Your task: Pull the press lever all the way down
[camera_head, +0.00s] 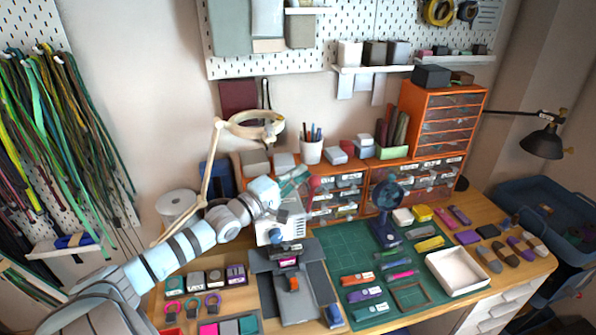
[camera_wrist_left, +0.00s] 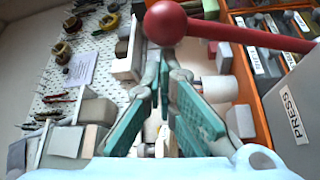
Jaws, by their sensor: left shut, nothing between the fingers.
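The press is a light grey box (camera_head: 287,219) at the back of the wooden table, above a dark grey base (camera_head: 297,306). Its side, with a PRESS label (camera_wrist_left: 289,113), fills the right of the left wrist view. The press lever has a red ball knob (camera_wrist_left: 165,23) on a red rod (camera_wrist_left: 248,35); the knob also shows small in the head view (camera_head: 313,183). My left gripper (camera_head: 298,178) has teal fingers and is shut and empty, beside the knob. In the wrist view its fingertips (camera_wrist_left: 163,65) lie just below the knob; contact is unclear. My right gripper is out of view.
A ring lamp (camera_head: 254,126) on a jointed arm stands behind my left arm. Orange drawer units (camera_head: 402,172) line the wall. A dark blue device (camera_head: 387,212) stands on the green cutting mat (camera_head: 345,245). A white tray (camera_head: 457,271) lies to the right.

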